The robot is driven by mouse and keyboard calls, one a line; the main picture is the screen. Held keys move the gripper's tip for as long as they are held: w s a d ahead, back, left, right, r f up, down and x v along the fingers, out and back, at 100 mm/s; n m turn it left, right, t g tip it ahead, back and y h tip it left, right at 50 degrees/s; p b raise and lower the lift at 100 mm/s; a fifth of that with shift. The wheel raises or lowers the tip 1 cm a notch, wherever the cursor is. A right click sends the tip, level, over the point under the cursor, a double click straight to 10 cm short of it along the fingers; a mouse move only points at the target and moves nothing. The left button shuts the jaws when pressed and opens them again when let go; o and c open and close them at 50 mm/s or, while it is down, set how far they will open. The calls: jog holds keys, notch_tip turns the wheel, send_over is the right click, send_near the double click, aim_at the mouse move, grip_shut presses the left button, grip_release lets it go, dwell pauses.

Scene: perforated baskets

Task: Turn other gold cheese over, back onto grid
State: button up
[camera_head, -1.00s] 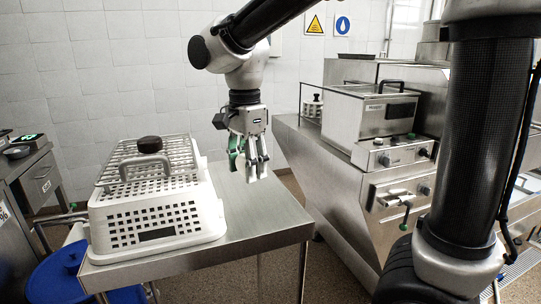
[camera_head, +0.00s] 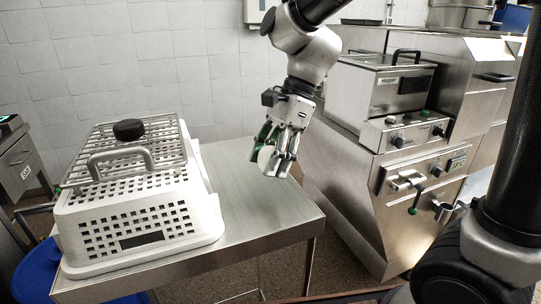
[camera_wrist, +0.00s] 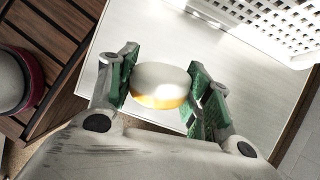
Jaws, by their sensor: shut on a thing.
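My gripper (camera_head: 274,155) is shut on a round cheese (camera_wrist: 160,84) and holds it above the right part of the steel table. In the wrist view the cheese is whitish on most of its face, with a gold band along its lower edge, between the green finger pads. In the head view only a pale part of the cheese (camera_head: 265,158) shows between the fingers. The wire grid (camera_head: 165,149) lies on top of the white perforated basket (camera_head: 205,228), left of my gripper. A dark round piece (camera_head: 129,129) sits on the grid near its far side.
The steel table (camera_head: 262,222) is bare to the right of the basket. A steel fryer unit (camera_head: 350,190) stands to the right beyond a gap. In the wrist view, wooden slats (camera_wrist: 60,45) and a red-rimmed round thing (camera_wrist: 30,85) show at left.

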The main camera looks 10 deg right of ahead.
aim_at(271, 192)
jog(key=shift+w+d+f+g+y, duration=0.15)
jog(key=shift+f+g+y, duration=0.2)
jog(key=shift+y, duration=0.35)
notch_tip(271, 192, down, 4)
jog(key=g+y, duration=0.2)
jog(key=y, duration=0.2)
jog(key=shift+r+g, duration=0.1)
jog(key=shift+g, duration=0.25)
jog(key=shift+f+g+y, duration=0.3)
jog(key=shift+g+y, duration=0.4)
jog(key=shift+y, duration=0.5)
jog(key=shift+s+f, duration=0.2)
jog(key=shift+f, duration=0.05)
